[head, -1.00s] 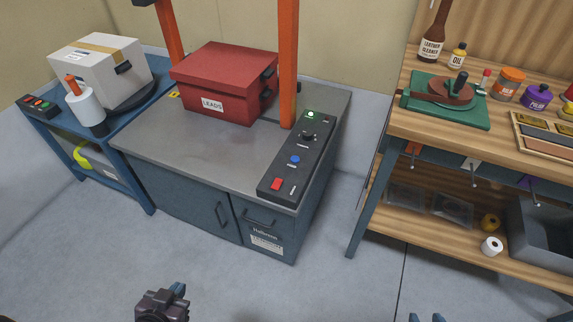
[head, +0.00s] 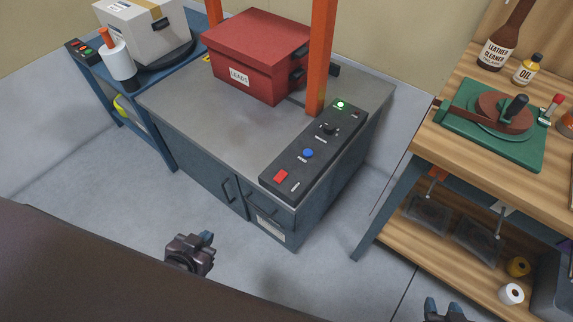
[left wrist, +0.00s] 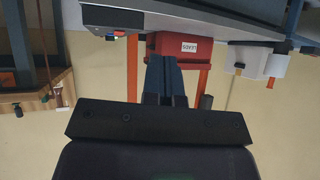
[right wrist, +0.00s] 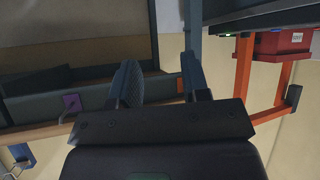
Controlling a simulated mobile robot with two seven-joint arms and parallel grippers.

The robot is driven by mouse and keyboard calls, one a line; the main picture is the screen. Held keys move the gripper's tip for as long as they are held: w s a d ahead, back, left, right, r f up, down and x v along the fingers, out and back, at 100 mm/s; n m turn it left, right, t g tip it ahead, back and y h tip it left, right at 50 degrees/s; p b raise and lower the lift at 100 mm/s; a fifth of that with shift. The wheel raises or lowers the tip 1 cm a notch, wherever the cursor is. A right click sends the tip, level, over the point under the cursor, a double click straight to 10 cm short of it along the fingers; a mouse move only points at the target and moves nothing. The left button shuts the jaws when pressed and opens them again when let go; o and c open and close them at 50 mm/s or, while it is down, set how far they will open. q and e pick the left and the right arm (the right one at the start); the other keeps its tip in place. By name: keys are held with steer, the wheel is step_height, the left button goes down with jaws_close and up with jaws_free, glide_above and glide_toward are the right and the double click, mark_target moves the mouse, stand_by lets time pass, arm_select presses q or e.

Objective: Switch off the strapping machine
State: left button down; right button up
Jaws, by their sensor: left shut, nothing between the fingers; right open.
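The strapping machine (head: 205,110) stands in the middle of the head view, with a grey top and blue cabinet. Its black control panel (head: 290,180) lies along the right side. It carries a red switch (head: 281,176), a blue button (head: 308,153), a black knob (head: 329,129) and a lit green lamp (head: 340,104). The lamp also shows in the right wrist view (right wrist: 243,35). My left gripper (head: 207,239) is shut and empty, in front of the cabinet and apart from the panel. My right gripper (head: 444,308) is at the bottom edge, open and empty in the right wrist view (right wrist: 163,82).
A red LEADS box (head: 255,60) sits on the machine beside an orange post (head: 321,55). A blue side table (head: 150,120) with a carton (head: 145,30) stands left. A wooden workbench (head: 425,170) stands right. The floor before the machine is clear.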

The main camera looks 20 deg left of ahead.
arm_select(q)
steer(key=w+d+r+m+t+h+b, duration=0.2)
steer(key=w+d+r+m+t+h, duration=0.6)
steer(key=w+r+m, duration=0.5)
steer(key=d+r+m+g+h+b, duration=0.4)
steer(key=d+m+g+h, duration=0.9)
steer(key=m, duration=1.2)
step_height(320, 180, down, 6)
steer(key=w+a+m+g+y+b, duration=0.1)
steer(key=w+m+g+y, duration=0.2)
steer(key=m+g+y, duration=0.8)
steer(key=w+a+m+t+y+b, duration=0.1)
steer(key=w+a+m+t+y, duration=0.5)
steer(key=w+a+y, duration=0.3)
steer(key=shift+a+m+y, duration=0.3)
steer(key=shift+a+m, duration=0.5)
steer(key=shift+m, duration=0.1)
arm_select(e)
step_height(320, 180, down, 8)
steer(key=g, duration=0.1)
steer(key=shift+s+r, duration=0.15)
steer(key=shift+s, duration=0.2)
